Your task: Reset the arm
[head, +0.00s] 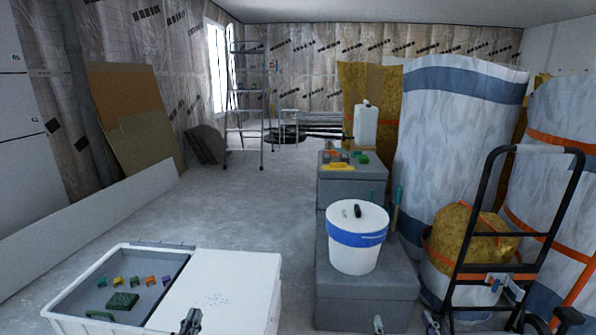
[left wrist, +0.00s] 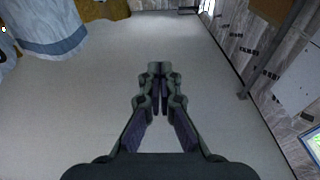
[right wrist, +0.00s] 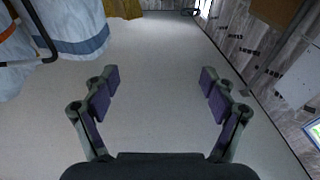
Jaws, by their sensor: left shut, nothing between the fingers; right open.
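My left gripper (head: 190,322) shows at the bottom edge of the head view, in front of the white panel on the crate. In the left wrist view its fingers (left wrist: 160,72) are together with nothing between them. My right gripper (head: 405,325) shows only as fingertips at the bottom edge of the head view, near the grey box. In the right wrist view its fingers (right wrist: 159,80) are wide apart and empty, with bare floor beyond. Most of both arms is out of the head view.
A crate (head: 66,305) with coloured clips stands front left, partly under a white panel (head: 228,290). A white bucket (head: 355,256) stands on a grey box (head: 365,300). A black hand truck (head: 470,215) and wrapped rolls (head: 450,140) fill the right. Floor (head: 240,200) is clear toward the ladder (head: 246,110).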

